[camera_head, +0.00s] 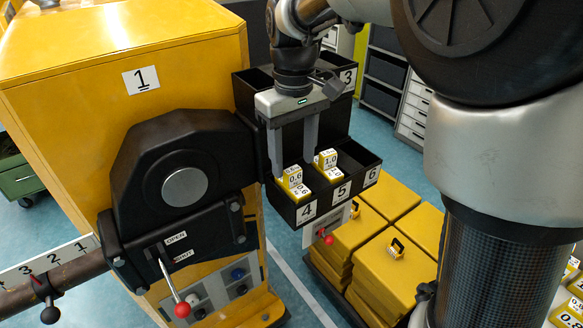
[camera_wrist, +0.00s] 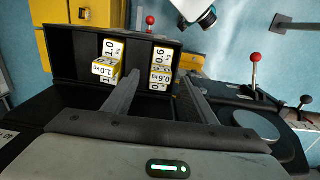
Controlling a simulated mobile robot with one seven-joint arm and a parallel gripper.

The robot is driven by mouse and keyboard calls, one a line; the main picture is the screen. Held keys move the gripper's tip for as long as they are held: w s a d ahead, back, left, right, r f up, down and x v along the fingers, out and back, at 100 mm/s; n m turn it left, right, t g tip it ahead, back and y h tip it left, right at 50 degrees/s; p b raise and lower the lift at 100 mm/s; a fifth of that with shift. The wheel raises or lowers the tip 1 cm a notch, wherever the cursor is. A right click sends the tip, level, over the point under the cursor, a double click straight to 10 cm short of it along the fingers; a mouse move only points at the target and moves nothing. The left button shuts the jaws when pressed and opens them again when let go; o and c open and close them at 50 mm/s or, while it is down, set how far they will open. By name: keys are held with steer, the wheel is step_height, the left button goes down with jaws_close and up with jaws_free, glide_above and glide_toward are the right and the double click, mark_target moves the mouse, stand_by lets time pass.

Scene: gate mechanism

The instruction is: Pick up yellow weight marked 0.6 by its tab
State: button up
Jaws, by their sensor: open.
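Yellow weights with white faces marked 0.6 (camera_head: 292,178) sit in the bin compartment labelled 4 (camera_head: 307,211). In the wrist view the 0.6 weight (camera_wrist: 161,57) stands upright, with another 0.6 label just nearer to me. My gripper (camera_head: 294,165) points down over this compartment, open and empty. In the wrist view its fingertips (camera_wrist: 162,77) are apart, one on each side of the 0.6 labels. I cannot tell whether they touch anything. The fingers partly hide the weights in the head view, and I cannot make out the tab clearly.
Weights marked 1.0 (camera_head: 327,162) stand in the neighbouring compartment 5, close to one finger. Compartment 6 (camera_head: 357,158) looks empty. The black gate mechanism (camera_head: 170,190) with a red-knobbed lever (camera_head: 181,309) is left of the bins. Yellow boxes (camera_head: 395,265) lie below right.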

mark_target(292, 169)
steer(key=shift+a+f, duration=0.1)
steer(key=shift+f, duration=1.45)
jaws_close()
steer(key=shift+r, duration=0.15)
